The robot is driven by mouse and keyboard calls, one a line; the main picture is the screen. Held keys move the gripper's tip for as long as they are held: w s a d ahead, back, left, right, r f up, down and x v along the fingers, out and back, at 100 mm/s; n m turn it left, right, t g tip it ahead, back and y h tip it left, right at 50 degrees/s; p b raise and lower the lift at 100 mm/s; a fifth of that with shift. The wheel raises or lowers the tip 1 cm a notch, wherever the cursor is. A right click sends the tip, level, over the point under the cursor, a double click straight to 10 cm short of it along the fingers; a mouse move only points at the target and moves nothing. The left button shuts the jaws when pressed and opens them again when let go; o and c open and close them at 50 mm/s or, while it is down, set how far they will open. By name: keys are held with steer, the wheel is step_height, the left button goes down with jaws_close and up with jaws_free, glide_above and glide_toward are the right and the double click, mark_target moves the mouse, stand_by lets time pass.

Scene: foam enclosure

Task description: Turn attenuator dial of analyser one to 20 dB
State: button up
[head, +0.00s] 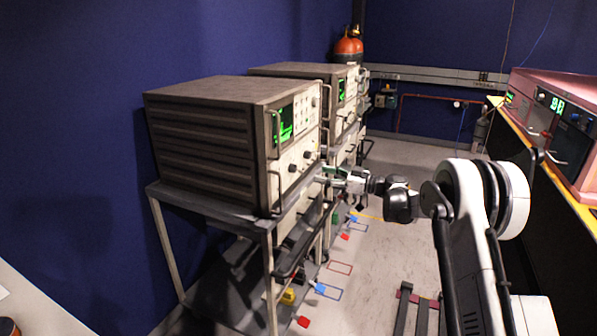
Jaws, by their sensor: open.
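Two grey box-shaped analysers stand in a row on the left, each with a green screen. The near analyser (205,140) sits on a grey cart, its front panel facing right and seen at a steep angle. Dark round knobs (306,155) sit low on that panel. Their markings are too small to read, so I cannot tell which is the attenuator dial or its setting. The far analyser (340,88) is partly hidden behind it. No label shows which is analyser one. My gripper (327,179) is open, beside the near cart's front, a little below and right of the knobs. Its fingertips are small here.
Handles (276,135) stick out from the near panel's edges. The cart (157,215) has a lower shelf. A pink-topped instrument (560,105) stands on a bench at the right. Coloured floor markings (340,268) lie near the cart. The aisle floor between is mostly clear.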

mark_target(296, 169)
steer(key=b+x, duration=0.1)
steer(key=x, duration=0.9)
steer(key=shift+c, duration=0.4)
jaws_close()
steer(key=shift+m, duration=0.4)
steer(key=m+b, duration=0.1)
steer(key=m, duration=0.2)
steer(key=shift+f, duration=0.1)
steer(key=shift+m, duration=2)
